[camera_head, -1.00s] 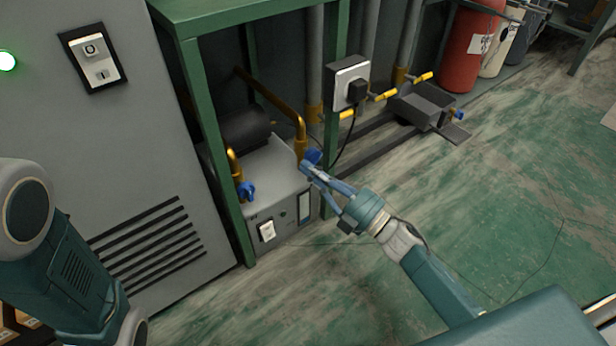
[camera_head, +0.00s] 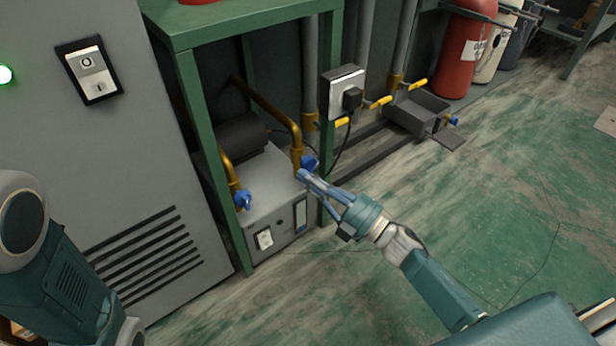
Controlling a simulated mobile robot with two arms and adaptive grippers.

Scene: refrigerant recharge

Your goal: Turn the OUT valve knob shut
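Two blue valve knobs sit on brass pipes at the grey machine (camera_head: 270,215) in the green frame. One is the left knob (camera_head: 242,199); the other is the right knob (camera_head: 309,163) at the machine's back right corner. I cannot read which is marked OUT. My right gripper (camera_head: 303,176) is at the right knob, its fingertips just below and in front of it. Its fingers come together at the tips and look shut, with nothing seen between them. Whether they touch the knob is not clear. My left arm shows at the lower left; its gripper is out of view.
A grey cabinet (camera_head: 150,180) with vents stands at left. A green frame post (camera_head: 205,150) rises in front of the machine. A socket box (camera_head: 342,92) with a black cable hangs behind. Yellow-handled valves (camera_head: 379,102) and a dark tray (camera_head: 415,110) lie beyond. Floor at right is clear.

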